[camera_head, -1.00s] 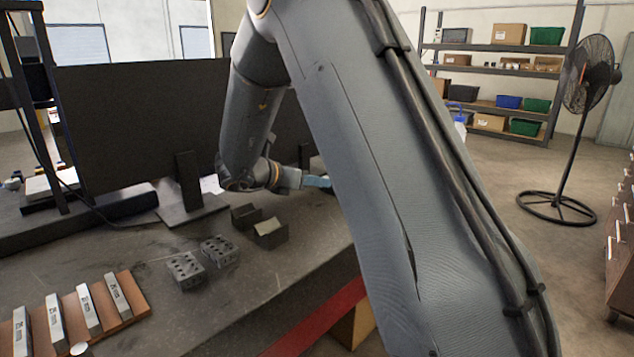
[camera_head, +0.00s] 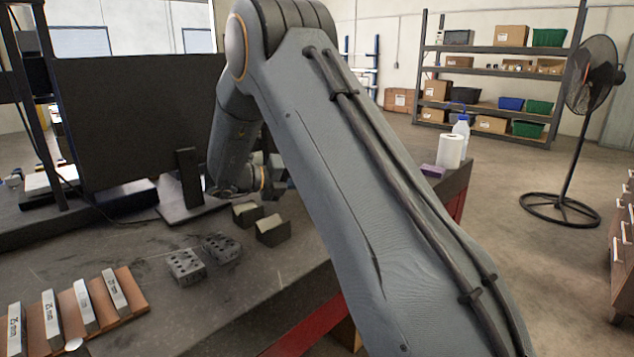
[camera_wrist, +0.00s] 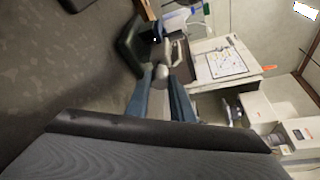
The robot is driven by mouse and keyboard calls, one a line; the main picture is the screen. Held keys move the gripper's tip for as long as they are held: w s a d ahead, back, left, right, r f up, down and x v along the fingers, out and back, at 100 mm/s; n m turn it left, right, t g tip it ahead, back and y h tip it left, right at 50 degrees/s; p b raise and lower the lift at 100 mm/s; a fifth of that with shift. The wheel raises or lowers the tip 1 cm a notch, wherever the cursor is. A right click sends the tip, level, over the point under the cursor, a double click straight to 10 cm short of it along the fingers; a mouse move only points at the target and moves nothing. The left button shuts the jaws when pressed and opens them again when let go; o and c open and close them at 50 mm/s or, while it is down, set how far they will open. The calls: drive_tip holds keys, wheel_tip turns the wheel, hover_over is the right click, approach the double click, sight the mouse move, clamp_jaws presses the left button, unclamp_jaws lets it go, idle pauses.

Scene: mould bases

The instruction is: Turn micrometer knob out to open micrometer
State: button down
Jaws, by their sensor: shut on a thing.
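In the wrist view the two blue fingers of my gripper (camera_wrist: 161,80) reach forward and close on the small grey end knob (camera_wrist: 160,84) of the micrometer. The micrometer's metal body (camera_wrist: 177,52) lies just beyond the fingertips, beside a dark stand (camera_wrist: 131,45). The contact at the knob is small and partly hidden by the fingers. In the head view my forearm hides the fingertips and the micrometer.
A white sheet with a printed drawing (camera_wrist: 228,63) lies to the right of the micrometer. In the head view, two V-blocks (camera_head: 272,231), two holed blocks (camera_head: 186,266) and a monitor (camera_head: 130,115) stand on the bench. A paper roll (camera_head: 451,151) stands at its far end.

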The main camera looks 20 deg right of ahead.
drive_tip(key=shift+w+f+n+h+b, duration=0.1)
drive_tip(key=shift+n+h+b, duration=0.25)
drive_tip(key=shift+n, duration=0.55)
drive_tip(key=c, duration=1.6)
unclamp_jaws()
drive_tip(key=shift+o, duration=0.2)
drive_tip(key=o, duration=0.9)
wheel_tip(320, 180, up, 6)
drive_tip(key=shift+w+r+b, duration=0.15)
drive_tip(key=shift+r+b, duration=0.1)
drive_tip(key=shift+b, duration=0.3)
drive_tip(key=shift+c, duration=0.2)
drive_tip(key=r, duration=0.2)
drive_tip(key=shift+s+r, duration=0.25)
drive_tip(key=shift+r, duration=0.05)
drive_tip(key=c, duration=0.9)
drive_tip(key=shift+o, duration=0.2)
drive_tip(key=shift+r+b, duration=0.3)
drive_tip(key=shift+r, duration=0.25)
